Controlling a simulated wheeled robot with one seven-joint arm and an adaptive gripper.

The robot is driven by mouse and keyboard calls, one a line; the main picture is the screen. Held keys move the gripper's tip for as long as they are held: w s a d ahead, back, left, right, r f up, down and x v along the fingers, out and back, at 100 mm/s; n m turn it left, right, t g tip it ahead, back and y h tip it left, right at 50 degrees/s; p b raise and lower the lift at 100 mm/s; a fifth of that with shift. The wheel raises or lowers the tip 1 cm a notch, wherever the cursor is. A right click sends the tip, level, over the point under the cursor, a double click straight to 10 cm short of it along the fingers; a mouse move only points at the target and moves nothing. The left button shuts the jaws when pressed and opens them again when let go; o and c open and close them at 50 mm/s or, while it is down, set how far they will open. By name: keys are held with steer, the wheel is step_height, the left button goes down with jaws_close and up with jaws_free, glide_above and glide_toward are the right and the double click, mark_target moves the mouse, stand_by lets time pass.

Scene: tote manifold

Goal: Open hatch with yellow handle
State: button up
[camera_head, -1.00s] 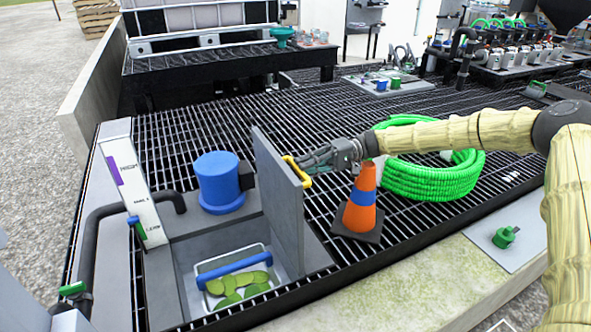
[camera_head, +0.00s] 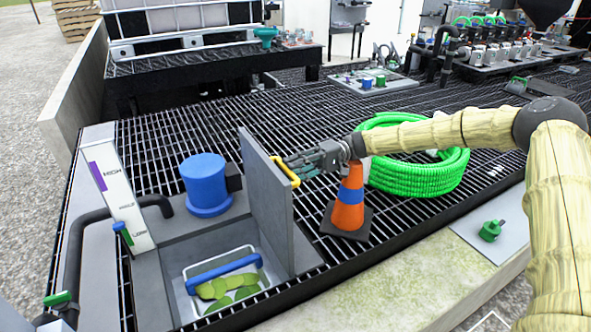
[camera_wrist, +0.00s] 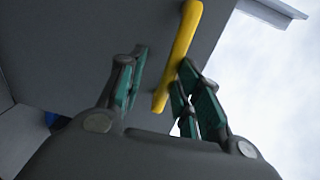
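The grey hatch (camera_head: 266,200) stands upright on edge beside a square opening in the grated deck. Its yellow handle (camera_head: 286,172) is on the face toward my arm. My gripper (camera_head: 308,162) is at the handle, to the right of the hatch. In the wrist view the handle (camera_wrist: 181,50) lies between the spread fingers of my gripper (camera_wrist: 163,60), nearer the right finger. The hatch face (camera_wrist: 90,35) fills much of that view. The fingers are apart; whether one touches the handle I cannot tell.
The opening holds a tray (camera_head: 262,262) with a blue bar and green pieces. A blue cylinder (camera_head: 206,183) stands left of the hatch. An orange cone (camera_head: 349,212) stands under my gripper, and a green hose coil (camera_head: 425,178) lies behind my arm.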

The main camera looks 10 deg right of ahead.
steer(key=shift+r, duration=0.15)
steer(key=v, duration=1.2)
stand_by(0.3)
